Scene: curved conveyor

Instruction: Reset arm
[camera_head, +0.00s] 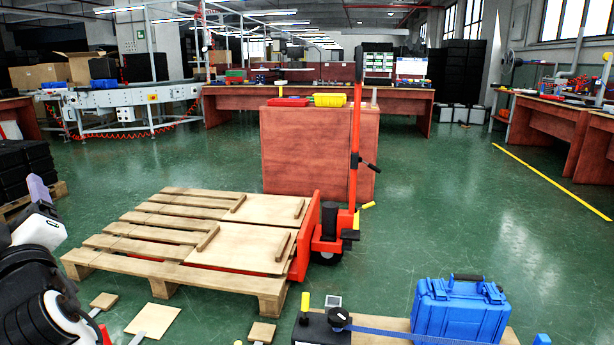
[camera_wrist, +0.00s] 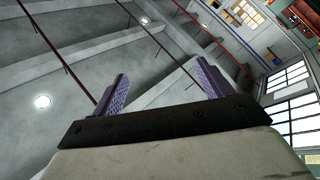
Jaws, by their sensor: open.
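My gripper (camera_wrist: 162,88) shows in the wrist view with its two purple ridged fingers spread wide apart. Nothing is between them. The wrist camera looks up past the fingers at the grey ceiling, pipes and windows. In the head view my arm is at the lower left edge, folded close to the camera, with a purple finger (camera_head: 38,188) sticking up above the white and black links. The other finger is hard to make out there.
A wooden pallet (camera_head: 105,262) with a red pallet jack (camera_head: 327,225) stands ahead on the green floor. A blue case (camera_head: 461,309) sits at the lower right. A curved conveyor (camera_head: 120,97) is at the back left. Black crates (camera_head: 22,168) stand near my arm. Floor at the right is clear.

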